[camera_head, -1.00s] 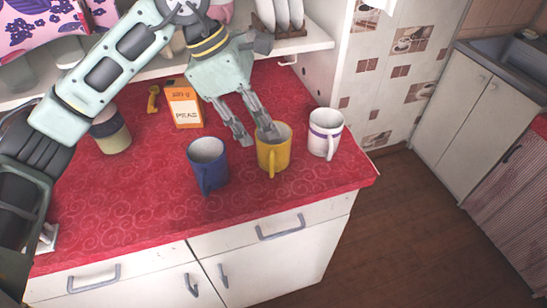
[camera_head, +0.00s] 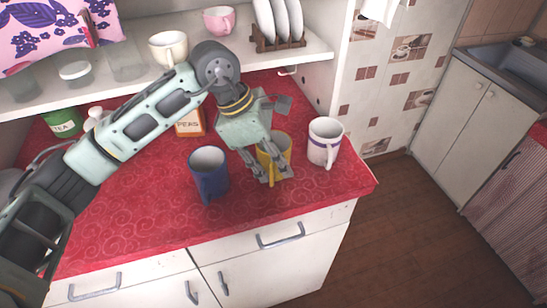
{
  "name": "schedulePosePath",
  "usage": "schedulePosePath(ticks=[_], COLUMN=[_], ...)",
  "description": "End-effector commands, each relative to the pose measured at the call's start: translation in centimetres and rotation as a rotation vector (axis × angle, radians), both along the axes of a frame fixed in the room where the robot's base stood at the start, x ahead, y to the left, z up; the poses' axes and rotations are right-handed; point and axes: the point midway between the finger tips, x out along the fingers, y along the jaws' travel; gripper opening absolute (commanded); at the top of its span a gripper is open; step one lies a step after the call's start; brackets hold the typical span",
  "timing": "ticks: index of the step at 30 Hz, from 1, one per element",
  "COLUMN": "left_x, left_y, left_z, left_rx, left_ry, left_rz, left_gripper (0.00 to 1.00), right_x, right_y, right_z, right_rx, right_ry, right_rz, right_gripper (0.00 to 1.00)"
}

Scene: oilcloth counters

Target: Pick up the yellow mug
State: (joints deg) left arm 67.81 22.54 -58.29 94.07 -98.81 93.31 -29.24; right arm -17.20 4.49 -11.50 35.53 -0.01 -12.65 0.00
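The yellow mug (camera_head: 282,142) stands on the red counter near its right end, partly hidden by my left gripper. My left gripper (camera_head: 273,178) reaches down over the mug's front side, where its handle is. Its two fingers show a little apart with yellow between them; whether they press on the mug cannot be told. The mug appears to rest on the counter. My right gripper is not in view.
A blue mug (camera_head: 209,176) stands close left of the yellow one, and a white mug with a purple band (camera_head: 325,142) close right. An orange peas box (camera_head: 189,124) is behind. The red counter (camera_head: 130,225) is clear in front.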

Motion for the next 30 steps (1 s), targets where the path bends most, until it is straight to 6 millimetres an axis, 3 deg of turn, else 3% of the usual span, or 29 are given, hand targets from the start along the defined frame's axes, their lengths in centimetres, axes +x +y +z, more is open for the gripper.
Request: schedulePosePath(ticks=[9,30], left_x=[0.0,-0.01], left_y=[0.03,0.02], left_z=[0.04,0.18], left_rx=[0.0,0.0], left_ry=[0.0,0.001], left_rz=[0.0,0.0], left_gripper=[0.0,0.0], right_x=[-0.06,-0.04], right_y=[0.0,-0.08], right_z=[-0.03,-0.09], right_rx=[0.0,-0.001], right_ry=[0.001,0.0], right_rz=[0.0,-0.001], right_gripper=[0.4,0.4])
